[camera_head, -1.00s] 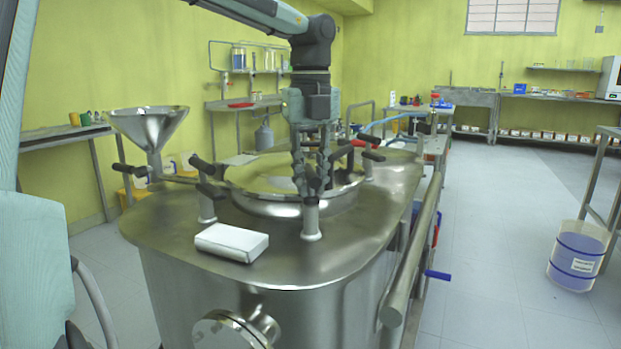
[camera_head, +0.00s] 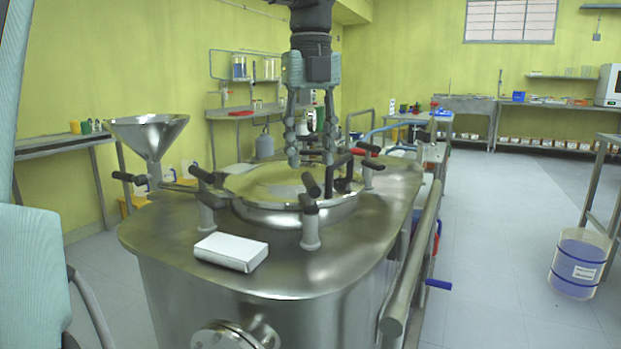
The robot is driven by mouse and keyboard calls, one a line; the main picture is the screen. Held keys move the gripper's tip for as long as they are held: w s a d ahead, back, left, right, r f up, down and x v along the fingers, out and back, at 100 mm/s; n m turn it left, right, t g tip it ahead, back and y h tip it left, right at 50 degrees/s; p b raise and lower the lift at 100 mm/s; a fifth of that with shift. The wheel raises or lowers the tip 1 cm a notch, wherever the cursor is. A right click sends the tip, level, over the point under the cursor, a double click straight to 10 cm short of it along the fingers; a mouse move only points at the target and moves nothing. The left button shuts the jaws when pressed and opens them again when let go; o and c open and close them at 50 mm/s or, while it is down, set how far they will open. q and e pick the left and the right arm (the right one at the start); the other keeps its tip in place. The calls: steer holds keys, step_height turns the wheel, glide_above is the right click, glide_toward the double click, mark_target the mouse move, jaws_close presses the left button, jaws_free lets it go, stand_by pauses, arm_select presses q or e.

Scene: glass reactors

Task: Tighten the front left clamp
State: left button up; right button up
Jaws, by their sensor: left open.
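The steel reactor (camera_head: 270,270) fills the middle, with a round lid (camera_head: 275,185) ringed by clamps with black handles. One front clamp (camera_head: 311,232) stands at the lid's near right edge, its black handle (camera_head: 310,185) tilted up. Another front clamp (camera_head: 206,213) stands at the lid's near left edge, its black handles sticking out sideways. My left gripper (camera_head: 311,158) points down above the lid, open and empty, a little above and apart from the near right clamp's handle. Its fingers partly overlap the clamps behind. My right gripper is not in view.
A white box (camera_head: 231,251) lies on the reactor top in front of the clamps. A steel funnel (camera_head: 148,135) rises at the left. A rail (camera_head: 410,265) runs along the right side.

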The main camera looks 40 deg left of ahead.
mark_target(310, 179)
arm_select(q)
step_height(310, 179, up, 5)
steer(key=shift+f, duration=0.1)
stand_by(0.7)
